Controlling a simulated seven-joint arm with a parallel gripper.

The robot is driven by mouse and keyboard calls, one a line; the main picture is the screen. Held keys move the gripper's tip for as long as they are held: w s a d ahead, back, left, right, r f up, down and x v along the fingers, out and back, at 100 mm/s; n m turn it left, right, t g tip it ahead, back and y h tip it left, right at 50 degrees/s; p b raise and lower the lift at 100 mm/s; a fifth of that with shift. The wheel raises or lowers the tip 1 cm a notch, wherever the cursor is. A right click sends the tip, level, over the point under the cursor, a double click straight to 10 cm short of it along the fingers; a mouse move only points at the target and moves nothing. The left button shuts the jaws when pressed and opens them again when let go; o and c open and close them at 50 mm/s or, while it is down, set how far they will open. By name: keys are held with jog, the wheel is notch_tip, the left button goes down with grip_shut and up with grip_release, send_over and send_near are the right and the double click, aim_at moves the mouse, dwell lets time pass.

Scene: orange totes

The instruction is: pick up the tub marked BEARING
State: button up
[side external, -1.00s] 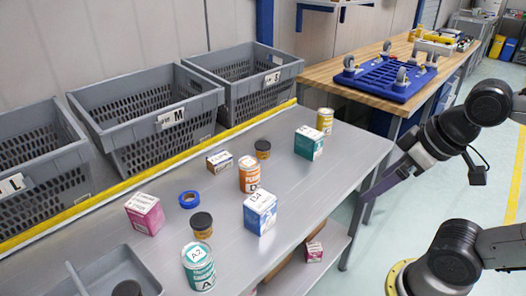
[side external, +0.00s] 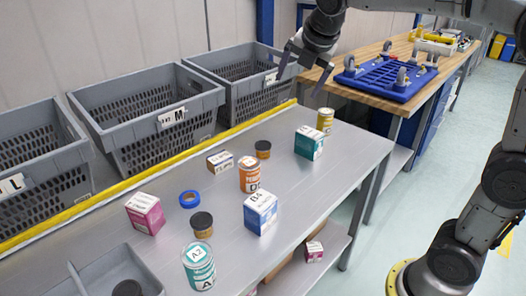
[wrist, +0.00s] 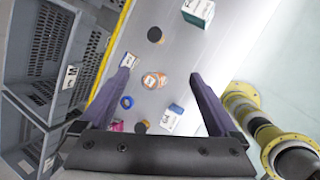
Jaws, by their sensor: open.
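Two small amber tubs with dark lids stand on the grey metal table; I cannot read BEARING on either. One tub (side external: 263,149) is at the back, beside a small box. The other tub (side external: 202,225) is nearer the front, by the blue tape ring. In the wrist view, the back tub (wrist: 155,35) lies ahead of the fingertips and the front tub (wrist: 141,127) is partly hidden by my gripper. A third dark lid (side external: 127,288) shows in the grey tray at the front left. My gripper (side external: 302,77) is open and empty, high above the table's far end.
An orange can (side external: 249,176), blue-white box (side external: 260,212), teal box (side external: 309,142), yellow can (side external: 325,120), pink box (side external: 146,214), small box (side external: 220,160), tape ring (side external: 189,199) and teal can (side external: 198,267) share the table. Grey crates (side external: 150,97) line the back behind a yellow edge (side external: 147,174).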

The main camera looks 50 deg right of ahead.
jog(key=w+d+f+n+g, duration=0.1)
jog(key=w+d+f+n, duration=0.2)
jog(key=w, duration=0.5)
jog(key=g, duration=0.2)
send_over(263, 144)
jog(key=s+a, duration=0.2)
jog(key=shift+h, duration=0.4)
jog(key=f, duration=2)
jog(key=shift+d+f, duration=0.2)
jog(key=shift+f, duration=0.2)
jog(key=shift+w+a+x, duration=0.1)
jog(key=shift+w+x, duration=0.05)
jog(key=shift+x, duration=1.4)
jog(key=shift+w+a+x, duration=0.1)
jog(key=shift+x, duration=1.5)
jog(key=c, duration=1.3)
jog(key=shift+c, duration=0.5)
jog(key=shift+r, duration=0.15)
